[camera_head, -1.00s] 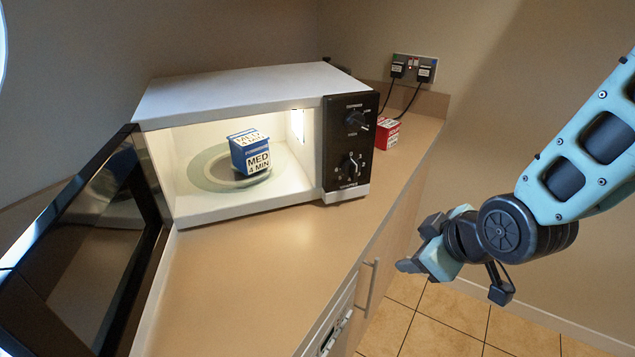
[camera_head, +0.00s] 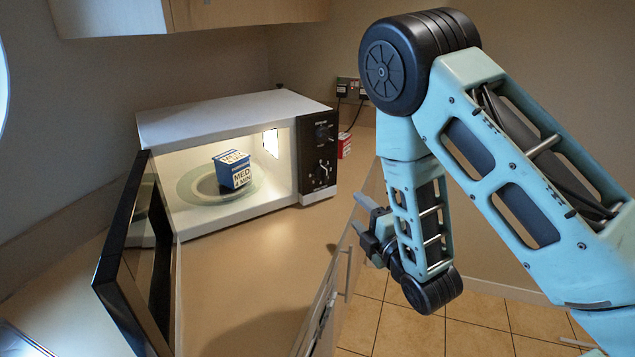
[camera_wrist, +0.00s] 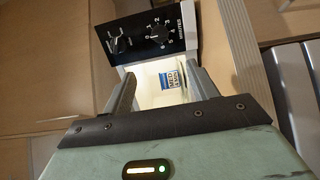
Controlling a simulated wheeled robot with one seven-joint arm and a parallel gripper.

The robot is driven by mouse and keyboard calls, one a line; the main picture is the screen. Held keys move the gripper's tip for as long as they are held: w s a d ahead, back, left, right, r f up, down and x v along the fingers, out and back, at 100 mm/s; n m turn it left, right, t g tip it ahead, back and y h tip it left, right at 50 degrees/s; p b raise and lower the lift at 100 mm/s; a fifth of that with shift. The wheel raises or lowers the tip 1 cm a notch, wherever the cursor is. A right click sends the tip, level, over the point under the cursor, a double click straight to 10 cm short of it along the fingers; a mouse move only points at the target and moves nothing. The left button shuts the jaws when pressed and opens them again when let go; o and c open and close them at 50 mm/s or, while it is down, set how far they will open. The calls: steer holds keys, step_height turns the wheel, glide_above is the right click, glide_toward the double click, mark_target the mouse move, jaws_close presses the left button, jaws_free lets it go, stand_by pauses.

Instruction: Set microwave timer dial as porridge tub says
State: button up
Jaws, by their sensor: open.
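The microwave (camera_head: 215,105) stands on the counter with its door open and its inside lit. The porridge tub (camera_head: 232,177), blue and white and marked "MED 4 MIN", sits on the turntable; it also shows in the wrist view (camera_wrist: 172,80). The timer dial (camera_head: 321,173) is the lower knob on the black panel; in the wrist view the timer dial (camera_wrist: 156,36) has numbers around it, but its exact setting is too small to read surely. My gripper (camera_head: 360,213) is open and empty, in front of the microwave's right side, apart from the panel.
A second knob (camera_head: 321,131) is above the timer dial. The open black door (camera_head: 130,240) juts out at the left. A red box (camera_head: 344,146) stands behind the microwave's right end, by the plugs (camera_head: 342,90). The counter (camera_head: 240,280) in front is clear.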

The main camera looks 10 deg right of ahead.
mark_target(324, 177)
steer(key=w+b, duration=0.1)
steer(key=b, duration=0.5)
steer(key=w+b, duration=0.1)
steer(key=b, duration=0.1)
steer(key=shift+w+a+f+b, duration=0.25)
steer(key=shift+w+f+b, duration=0.05)
steer(key=shift+b, duration=0.1)
steer(key=shift+b, duration=0.6)
steer(key=w+a+p, duration=0.1)
steer(key=w, duration=0.3)
steer(key=w+a+p, duration=0.1)
steer(key=w, duration=0.4)
steer(key=w+p, duration=0.2)
steer(key=w, duration=0.3)
steer(key=shift+w+a+r, duration=0.15)
steer(key=shift+a+r, duration=0.15)
steer(key=shift+a, duration=0.1)
steer(key=shift+c, duration=0.3)
steer(key=c, duration=0.9)
